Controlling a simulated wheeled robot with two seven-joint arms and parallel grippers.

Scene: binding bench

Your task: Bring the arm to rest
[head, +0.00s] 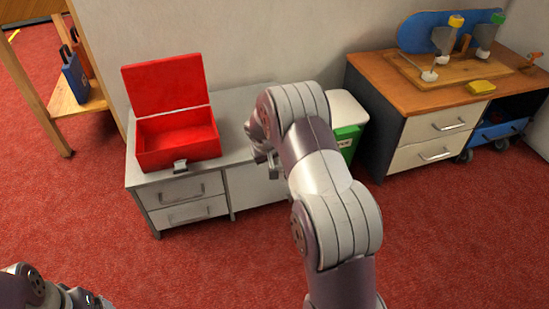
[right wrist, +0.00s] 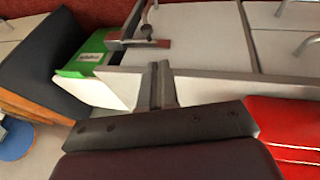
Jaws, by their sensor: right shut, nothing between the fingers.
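My right arm reaches forward across the middle of the head view. My right gripper (head: 271,166) is partly hidden behind its own arm links, near the front right part of the grey cabinet (head: 245,108). In the right wrist view its fingers (right wrist: 161,85) are together with nothing between them. My left arm shows only at the bottom left corner of the head view; its fingers cannot be made out.
An open red box (head: 178,140) stands on the cabinet's left part. A green bin (head: 347,138) with a pale lid stands to the right. Red carpet in front is clear.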

